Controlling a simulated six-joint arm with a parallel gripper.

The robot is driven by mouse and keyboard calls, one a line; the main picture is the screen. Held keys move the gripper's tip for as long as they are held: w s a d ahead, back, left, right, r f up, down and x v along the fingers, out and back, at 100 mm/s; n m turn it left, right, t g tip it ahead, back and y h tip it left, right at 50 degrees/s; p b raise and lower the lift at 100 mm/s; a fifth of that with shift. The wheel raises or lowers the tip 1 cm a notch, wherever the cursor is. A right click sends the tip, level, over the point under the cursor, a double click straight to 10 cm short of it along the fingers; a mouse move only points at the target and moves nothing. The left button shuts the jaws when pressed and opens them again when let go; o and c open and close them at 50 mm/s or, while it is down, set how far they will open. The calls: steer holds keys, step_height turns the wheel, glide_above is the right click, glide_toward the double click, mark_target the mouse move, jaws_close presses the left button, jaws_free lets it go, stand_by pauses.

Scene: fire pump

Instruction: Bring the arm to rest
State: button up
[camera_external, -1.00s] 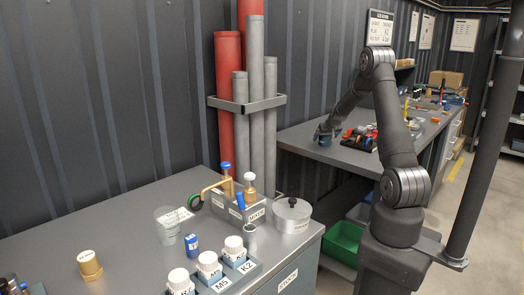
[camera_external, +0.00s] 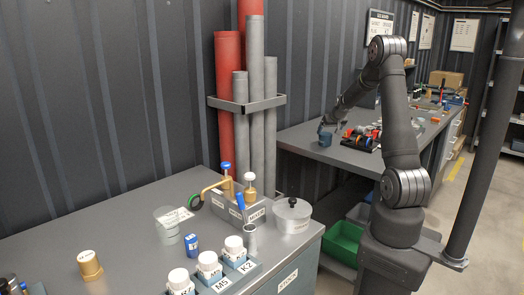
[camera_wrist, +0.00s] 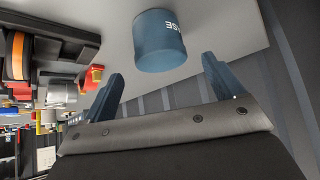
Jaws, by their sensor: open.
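My gripper (camera_external: 341,122) is over the left end of the far bench (camera_external: 300,138) in the external view. In the wrist view my gripper (camera_wrist: 163,80) shows two blue fingers spread wide, with nothing between them. A blue cylindrical cup (camera_wrist: 160,42) with white lettering stands on the bench beyond the fingertips, apart from them. The same blue cup (camera_external: 325,139) shows in the external view just below and left of my gripper. The arm is raised and bent at the elbow, reaching back over the bench.
A black rack with coloured parts (camera_external: 362,138) sits right of the cup. The near bench (camera_external: 120,235) holds a grey holder (camera_external: 238,208), a lidded pot (camera_external: 292,214) and white-capped bottles (camera_external: 208,262). Red and grey pipes (camera_external: 254,120) stand against the wall.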

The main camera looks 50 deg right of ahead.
steer(key=x, duration=0.8)
steer(key=shift+f, duration=0.15)
step_height(320, 180, up, 5)
steer(key=shift+d+f, duration=0.1)
steer(key=shift+f, duration=0.05)
steer(key=s+d+r, duration=0.4)
steer(key=s+r, duration=0.3)
steer(key=s, duration=0.4)
steer(key=n+y, duration=0.1)
steer(key=n, duration=0.1)
glide_toward(325, 133)
steer(key=w+a, duration=0.1)
steer(key=a, duration=0.2)
steer(key=w+a+n+t+y, duration=0.1)
steer(key=w+a+n+y, duration=0.2)
steer(key=a, duration=0.9)
steer(key=w+a+n+y, duration=0.1)
steer(key=w+a+n, duration=0.25)
steer(key=a, duration=0.85)
steer(key=shift+n+y, duration=0.9)
steer(key=shift+n, duration=0.05)
steer(key=a, duration=1)
steer(key=w+a, duration=0.1)
steer(key=a, duration=0.4)
steer(key=shift+r, duration=0.4)
steer(key=shift+o, duration=0.4)
steer(key=shift+d, duration=0.1)
steer(key=shift+o, duration=1.1)
